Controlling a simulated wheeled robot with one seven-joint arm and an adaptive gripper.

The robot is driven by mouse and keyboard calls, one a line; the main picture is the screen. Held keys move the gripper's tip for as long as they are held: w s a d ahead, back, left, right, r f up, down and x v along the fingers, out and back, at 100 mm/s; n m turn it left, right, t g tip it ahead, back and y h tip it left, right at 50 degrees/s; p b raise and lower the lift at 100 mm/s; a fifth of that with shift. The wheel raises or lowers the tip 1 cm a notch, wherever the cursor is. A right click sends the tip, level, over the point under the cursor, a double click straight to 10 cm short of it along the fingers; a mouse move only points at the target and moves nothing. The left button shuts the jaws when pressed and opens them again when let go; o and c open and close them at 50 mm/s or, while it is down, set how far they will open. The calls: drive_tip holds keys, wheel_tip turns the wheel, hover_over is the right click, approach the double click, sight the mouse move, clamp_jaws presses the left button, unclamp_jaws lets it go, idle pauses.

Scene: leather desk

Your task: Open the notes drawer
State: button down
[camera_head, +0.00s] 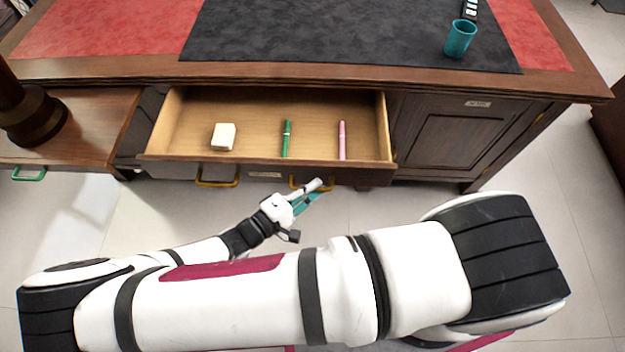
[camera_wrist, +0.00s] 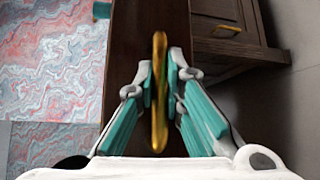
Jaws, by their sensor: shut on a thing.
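The notes drawer (camera_head: 265,158) of the desk is pulled out, with its light wooden inside showing in the head view. A white block (camera_head: 223,136), a green pen (camera_head: 287,138) and a pink pen (camera_head: 342,140) lie in it. My gripper (camera_head: 313,190) is at the right of the drawer's front. In the wrist view, my gripper (camera_wrist: 163,85) is shut on a yellow handle (camera_wrist: 158,125), with one finger on each side of it. The drawer front (camera_wrist: 125,60) fills the middle of the wrist view. The label on the drawer front is too small to read.
A teal cup (camera_head: 460,38) stands on the black mat (camera_head: 330,30) on the desk top. A cabinet door (camera_head: 455,145) is right of the drawer. A second yellow handle (camera_head: 217,182) is at the left. Open floor lies in front of the desk.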

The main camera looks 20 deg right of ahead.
drive_tip(key=c, duration=1.7)
unclamp_jaws()
drive_tip(key=shift+o, duration=0.2)
drive_tip(key=v, duration=1.2)
